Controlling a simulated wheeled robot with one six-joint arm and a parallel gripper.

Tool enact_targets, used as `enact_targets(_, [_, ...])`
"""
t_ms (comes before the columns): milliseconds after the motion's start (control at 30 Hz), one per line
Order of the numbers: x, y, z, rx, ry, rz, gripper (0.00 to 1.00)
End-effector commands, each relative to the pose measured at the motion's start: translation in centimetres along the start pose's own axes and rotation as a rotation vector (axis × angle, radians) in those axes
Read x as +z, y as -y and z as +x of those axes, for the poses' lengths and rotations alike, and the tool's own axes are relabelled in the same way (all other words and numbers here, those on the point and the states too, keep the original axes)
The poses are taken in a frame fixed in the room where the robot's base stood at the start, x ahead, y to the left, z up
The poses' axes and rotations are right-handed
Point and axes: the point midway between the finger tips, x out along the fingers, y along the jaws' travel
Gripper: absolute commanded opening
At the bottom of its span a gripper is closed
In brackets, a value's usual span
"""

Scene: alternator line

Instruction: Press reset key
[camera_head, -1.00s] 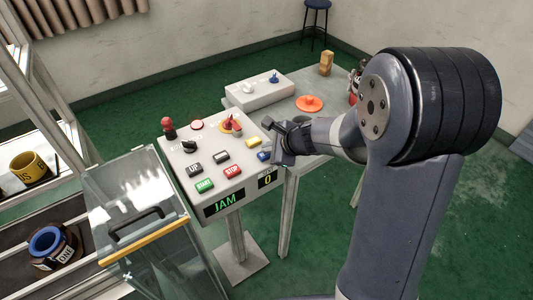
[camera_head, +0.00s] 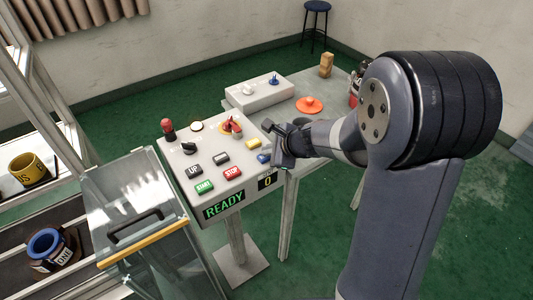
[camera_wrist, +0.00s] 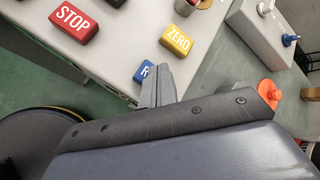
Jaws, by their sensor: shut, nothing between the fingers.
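The blue reset key (camera_head: 263,158) sits at the right edge of the control panel (camera_head: 223,186), below the yellow ZERO key (camera_head: 253,144). In the wrist view the blue key (camera_wrist: 143,72) is partly hidden behind my fingertips, with only the start of its label showing. My gripper (camera_head: 283,146) is shut and empty at the panel's right edge, right beside the blue key; I cannot tell whether it touches it. The fingers also show in the wrist view (camera_wrist: 160,85). The panel display (camera_head: 225,206) reads READY, and a small counter (camera_head: 268,181) reads 0.
Red STOP (camera_head: 232,173) and green START (camera_head: 204,187) keys lie left of the blue key. A red knob (camera_head: 168,128) stands on the panel. A table with an orange knob (camera_head: 309,105) is behind. A clear guard with a handle (camera_head: 135,226) is at left.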

Motion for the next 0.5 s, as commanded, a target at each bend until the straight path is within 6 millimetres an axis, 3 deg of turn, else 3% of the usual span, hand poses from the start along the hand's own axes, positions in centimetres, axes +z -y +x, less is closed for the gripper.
enact_targets(500, [0.59, 0.59, -0.81, 0.000, 0.000, 0.001, 0.00])
